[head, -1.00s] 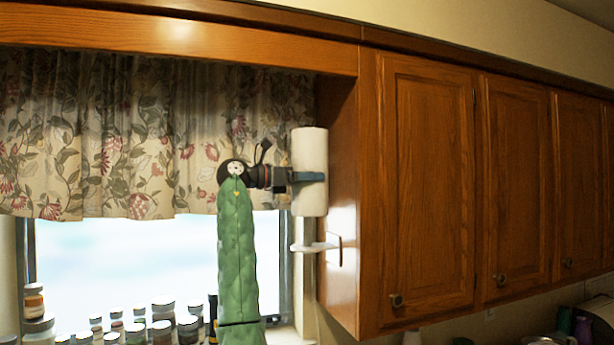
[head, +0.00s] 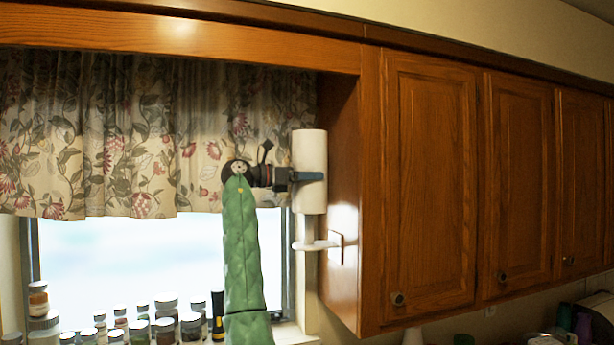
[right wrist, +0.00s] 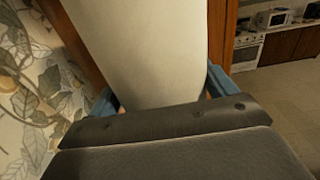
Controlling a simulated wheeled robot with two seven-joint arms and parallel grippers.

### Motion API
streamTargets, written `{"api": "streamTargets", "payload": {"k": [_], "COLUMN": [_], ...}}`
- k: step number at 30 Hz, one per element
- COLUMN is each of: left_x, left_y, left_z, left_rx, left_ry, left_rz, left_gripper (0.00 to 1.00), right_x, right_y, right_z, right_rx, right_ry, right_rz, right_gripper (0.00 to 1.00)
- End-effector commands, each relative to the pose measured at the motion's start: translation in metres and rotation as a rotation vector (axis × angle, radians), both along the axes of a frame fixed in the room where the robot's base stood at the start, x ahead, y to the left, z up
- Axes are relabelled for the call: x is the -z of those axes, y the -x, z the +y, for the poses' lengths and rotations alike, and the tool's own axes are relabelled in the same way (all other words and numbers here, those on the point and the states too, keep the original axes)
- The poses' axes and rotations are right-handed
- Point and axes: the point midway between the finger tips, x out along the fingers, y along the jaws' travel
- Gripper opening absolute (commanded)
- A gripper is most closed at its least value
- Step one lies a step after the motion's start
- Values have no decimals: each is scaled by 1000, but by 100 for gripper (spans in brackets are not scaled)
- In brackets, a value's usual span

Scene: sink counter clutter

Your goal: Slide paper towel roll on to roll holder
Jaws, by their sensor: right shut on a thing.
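The white paper towel roll (head: 309,150) is upright beside the left side of the wooden cabinet in the head view. My right gripper (head: 312,176) is shut around the middle of the roll, and its blue fingers also show on both sides of the roll in the right wrist view (right wrist: 165,95). The white roll holder (head: 315,245) is fixed to the cabinet side, with its flat base just below the roll. A short stretch of its post shows between roll and base. How far the post runs inside the roll is hidden. My left gripper is not in view.
The wooden cabinet (head: 428,180) stands close to the right of the roll. A floral curtain (head: 130,140) hangs at the left, behind my right arm. Several jars and bottles (head: 165,325) line the window sill below.

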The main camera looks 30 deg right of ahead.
Motion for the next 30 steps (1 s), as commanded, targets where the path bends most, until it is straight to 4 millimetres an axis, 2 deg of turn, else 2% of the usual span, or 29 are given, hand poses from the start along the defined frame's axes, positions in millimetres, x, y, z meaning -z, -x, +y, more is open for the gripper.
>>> {"api": "streamTargets", "payload": {"k": [19,30], "left_x": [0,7], "left_y": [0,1], "left_z": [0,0], "left_rx": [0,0], "left_ry": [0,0], "left_rz": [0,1], "left_gripper": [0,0], "right_x": [0,17], "right_y": [-24,-23], "right_z": [-12,-11], "right_rx": [0,0], "right_ry": [0,0], "right_rz": [0,0], "right_gripper": [58,58]}}
